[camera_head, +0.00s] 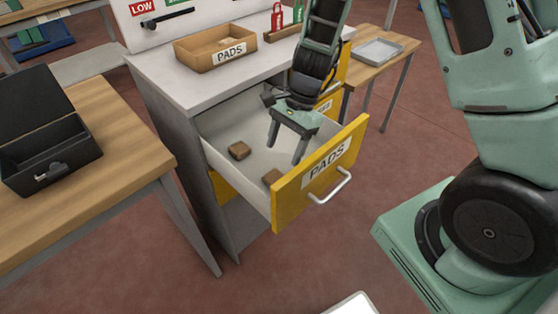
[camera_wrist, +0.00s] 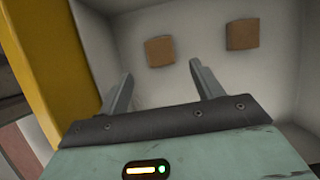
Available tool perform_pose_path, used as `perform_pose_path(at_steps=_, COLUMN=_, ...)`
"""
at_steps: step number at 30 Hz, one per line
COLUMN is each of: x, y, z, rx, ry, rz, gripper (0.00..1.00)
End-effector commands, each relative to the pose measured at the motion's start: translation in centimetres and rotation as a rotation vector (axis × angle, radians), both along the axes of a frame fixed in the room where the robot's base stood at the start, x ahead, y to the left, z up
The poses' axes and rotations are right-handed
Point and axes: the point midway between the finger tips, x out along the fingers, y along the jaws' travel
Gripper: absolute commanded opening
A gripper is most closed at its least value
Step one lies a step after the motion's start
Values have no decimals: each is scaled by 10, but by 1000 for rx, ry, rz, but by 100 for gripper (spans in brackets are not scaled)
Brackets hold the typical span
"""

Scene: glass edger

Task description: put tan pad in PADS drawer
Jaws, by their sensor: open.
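The PADS drawer (camera_head: 318,174) has a yellow front with a handle and is pulled open from the cabinet. Two tan pads lie apart on its floor. One tan pad (camera_head: 239,150) is towards the left wall; it shows at the right in the wrist view (camera_wrist: 242,34). The other tan pad (camera_head: 272,177) is close to the yellow front; it is left of the first in the wrist view (camera_wrist: 160,51). My gripper (camera_head: 284,150) is open and empty, fingers pointing down over the drawer, apart from both pads.
A wooden table (camera_head: 120,130) with an open black case (camera_head: 48,150) is at left. A grey tray (camera_head: 380,51) sits on a small table at right.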

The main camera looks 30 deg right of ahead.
Motion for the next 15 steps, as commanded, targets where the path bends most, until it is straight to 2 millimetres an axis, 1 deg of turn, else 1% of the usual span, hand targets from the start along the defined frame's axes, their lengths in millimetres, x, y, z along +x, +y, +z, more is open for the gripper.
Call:
perform_pose_path(at_steps=1, x=2, y=-4, z=11, rx=-1, ry=-5, rz=0, gripper=66)
perform_pose_path(at_steps=3, x=3, y=-8, z=21, rx=-1, ry=-4, rz=0, gripper=66)
perform_pose_path(at_steps=8, x=5, y=-14, z=36, rx=-1, ry=-2, rz=1, gripper=66)
perform_pose_path(at_steps=10, x=3, y=-13, z=41, rx=1, ry=-6, rz=19, gripper=66)
perform_pose_path(at_steps=11, x=1, y=-9, z=45, rx=4, ry=-11, rz=42, gripper=66)
perform_pose_path(at_steps=13, x=-9, y=5, z=56, rx=12, ry=-37, rz=144, gripper=66)
perform_pose_path(at_steps=14, x=-16, y=14, z=62, rx=16, ry=-55, rz=210, gripper=66)
perform_pose_path(at_steps=15, x=-27, y=26, z=71, rx=21, ry=-81, rz=312, gripper=66)
